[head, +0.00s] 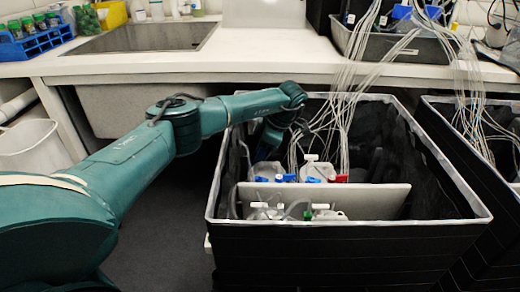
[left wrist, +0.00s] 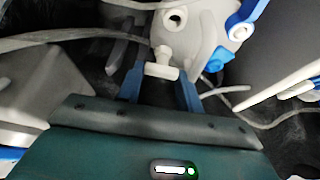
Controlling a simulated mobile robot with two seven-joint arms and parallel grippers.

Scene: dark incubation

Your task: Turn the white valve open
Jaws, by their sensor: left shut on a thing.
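The white valve (left wrist: 163,68) is a small T-shaped handle on a pale bottle (left wrist: 185,35) in the left wrist view. My left gripper (left wrist: 160,85) has its two blue fingers on either side of the handle and is shut on it. The fingertips are hard to make out there. Several bottles with white, blue and red valves stand in the box, and I cannot tell which one is held. My right gripper is not in view.
A pale divider (head: 375,200) stands across the box. Clear tubes (head: 345,85) run up from the bottles to a grey tray (head: 385,45) on the bench. A second black box (head: 470,120) stands at the right. The floor (head: 165,220) left of the box is clear.

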